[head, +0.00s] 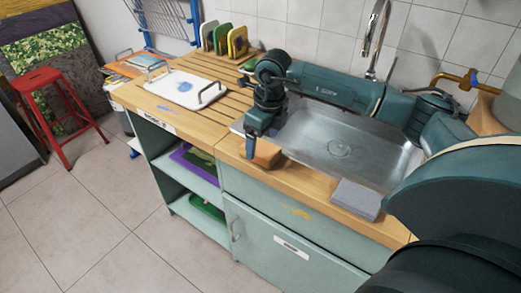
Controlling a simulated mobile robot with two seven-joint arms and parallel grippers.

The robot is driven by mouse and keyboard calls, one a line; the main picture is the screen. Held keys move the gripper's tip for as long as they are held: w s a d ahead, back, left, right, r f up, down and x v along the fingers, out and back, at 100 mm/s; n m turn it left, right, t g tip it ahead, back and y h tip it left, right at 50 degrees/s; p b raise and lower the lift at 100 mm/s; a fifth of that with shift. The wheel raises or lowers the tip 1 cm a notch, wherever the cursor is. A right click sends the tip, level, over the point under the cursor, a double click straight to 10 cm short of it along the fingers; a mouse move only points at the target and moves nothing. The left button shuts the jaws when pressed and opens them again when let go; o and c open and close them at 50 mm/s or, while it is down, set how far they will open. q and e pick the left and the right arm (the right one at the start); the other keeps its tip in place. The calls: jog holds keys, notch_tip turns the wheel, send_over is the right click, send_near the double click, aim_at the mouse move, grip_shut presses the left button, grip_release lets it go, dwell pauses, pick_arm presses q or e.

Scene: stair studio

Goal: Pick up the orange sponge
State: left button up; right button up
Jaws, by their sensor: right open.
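The orange sponge (267,154) lies on the wooden counter's front strip, just in front of the sink's left end. My right gripper (259,143) points down at the sponge's left end, with its arm reaching in from the right across the sink. It is open. A finger covers part of the sponge, and I cannot tell whether the fingers are around it or touching it. My left gripper is not in view.
A steel sink (335,150) with a tall faucet (376,35) lies behind the sponge. A grey block (356,198) sits at the front right edge. A white tray (183,88) and a rack of boards (222,40) stand left. A red stool (52,90) is on the floor.

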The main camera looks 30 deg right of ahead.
aim_at(261, 147)
jog(key=f, duration=0.3)
jog(key=shift+w+a+f, duration=0.1)
jog(key=shift+w+f, duration=0.05)
jog(key=shift+w, duration=0.1)
jog(key=c, duration=1)
notch_tip(261, 147, up, 10)
jog(key=shift+r+b, duration=0.1)
jog(key=shift+b, duration=0.3)
jog(key=shift+c, duration=0.2)
jog(key=o, duration=0.4)
jog(key=c, duration=0.3)
